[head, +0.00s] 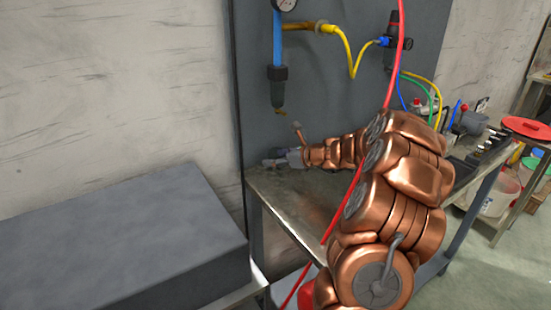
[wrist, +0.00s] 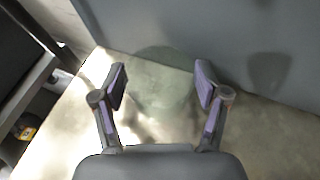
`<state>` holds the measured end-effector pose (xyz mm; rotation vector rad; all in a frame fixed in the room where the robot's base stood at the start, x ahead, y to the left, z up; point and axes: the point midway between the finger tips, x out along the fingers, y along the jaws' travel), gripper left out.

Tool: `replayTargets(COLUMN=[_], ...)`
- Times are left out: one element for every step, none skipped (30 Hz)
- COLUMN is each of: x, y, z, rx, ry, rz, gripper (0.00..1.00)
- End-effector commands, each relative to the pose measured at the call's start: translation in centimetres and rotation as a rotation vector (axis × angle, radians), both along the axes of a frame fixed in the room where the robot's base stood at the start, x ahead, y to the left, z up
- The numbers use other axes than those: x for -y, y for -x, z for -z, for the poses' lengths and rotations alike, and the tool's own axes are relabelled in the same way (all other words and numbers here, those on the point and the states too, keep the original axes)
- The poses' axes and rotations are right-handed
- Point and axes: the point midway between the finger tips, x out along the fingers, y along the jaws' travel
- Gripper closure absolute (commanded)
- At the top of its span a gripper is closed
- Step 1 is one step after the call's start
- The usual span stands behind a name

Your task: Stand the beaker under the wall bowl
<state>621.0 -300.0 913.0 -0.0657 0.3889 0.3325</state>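The wall bowl (head: 277,90) is a dark cup with a small brass drain below it, hanging on the grey panel under a blue pipe in the head view. My gripper (head: 283,159) is low against the panel, below the bowl, over the metal bench top. In the wrist view my gripper (wrist: 160,82) has its two fingers spread wide. A faint, clear round shape, apparently the beaker (wrist: 165,88), shows between and just beyond the fingertips. I see no clear contact with either finger. In the head view I cannot make out the beaker.
The metal bench (head: 290,205) runs along the grey panel (head: 345,100). A dark grey block (head: 115,245) stands to its left. Fittings and a red lid (head: 527,128) are at the right.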

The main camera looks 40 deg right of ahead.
Motion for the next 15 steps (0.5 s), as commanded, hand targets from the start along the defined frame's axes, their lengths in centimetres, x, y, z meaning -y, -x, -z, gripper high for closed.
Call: replayTargets(x=[0.0, 0.0, 0.0, 0.0, 0.0, 0.0, 0.0, 0.0, 0.0, 0.0, 0.0, 0.1, 0.2, 0.3, 0.5], y=[0.0, 0.0, 0.0, 0.0, 0.0, 0.0, 0.0, 0.0, 0.0, 0.0, 0.0, 0.1, 0.3, 0.6, 1.0], z=[0.0, 0.0, 0.0, 0.0, 0.0, 0.0, 0.0, 0.0, 0.0, -0.1, -0.1, -0.2, -0.4, -0.5, -0.7], rx=[0.0, 0.0, 0.0, 0.0, 0.0, 0.0, 0.0, 0.0, 0.0, 0.0, 0.0, -0.001, 0.0, 0.0, 0.0], ry=[0.0, 0.0, 0.0, 0.0, 0.0, 0.0, 0.0, 0.0, 0.0, 0.0, 0.001, 0.001, 0.001, 0.001, 0.001], rz=[0.0, 0.0, 0.0, 0.0, 0.0, 0.0, 0.0, 0.0, 0.0, 0.0, 0.0, 0.0, 0.001, 0.002, 0.003], gripper=[0.21, 0.21, 0.21, 0.21, 0.21, 0.21, 0.21, 0.21, 0.21, 0.21, 0.21, 0.21, 0.21, 0.21, 0.21])
